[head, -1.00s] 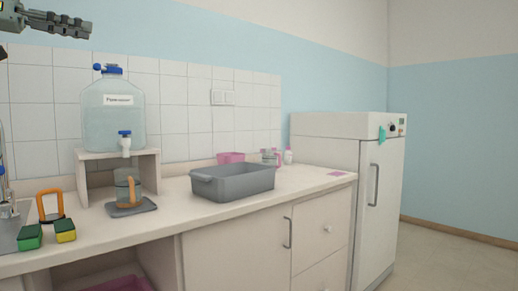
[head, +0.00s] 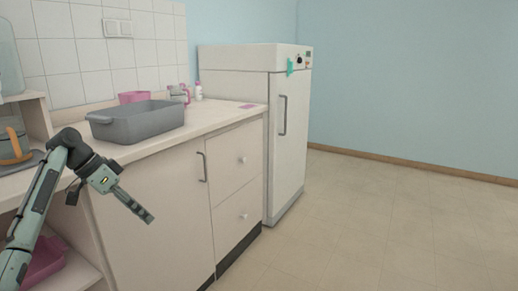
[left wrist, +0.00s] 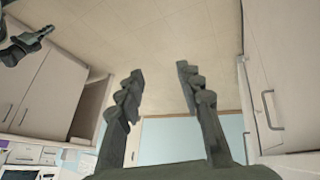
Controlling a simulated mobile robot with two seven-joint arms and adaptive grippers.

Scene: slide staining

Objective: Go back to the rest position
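My left gripper (head: 138,205) is in front of the lower cabinet doors, below the counter edge, on the arm that comes in from the lower left. In the left wrist view its two dark fingers (left wrist: 160,85) stand well apart with nothing between them, so it is open and empty. At the upper left of the left wrist view, part of another gripper (left wrist: 35,38) shows, likely my right one. Its finger state is unclear. My right gripper is outside the head view.
The counter (head: 215,115) carries a grey basin (head: 140,125), a pink container (head: 134,97) and small bottles. A white fridge-like cabinet (head: 285,150) stands at its end. A pink tub (head: 45,262) sits in the open shelf below. The floor (head: 370,220) at right is clear.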

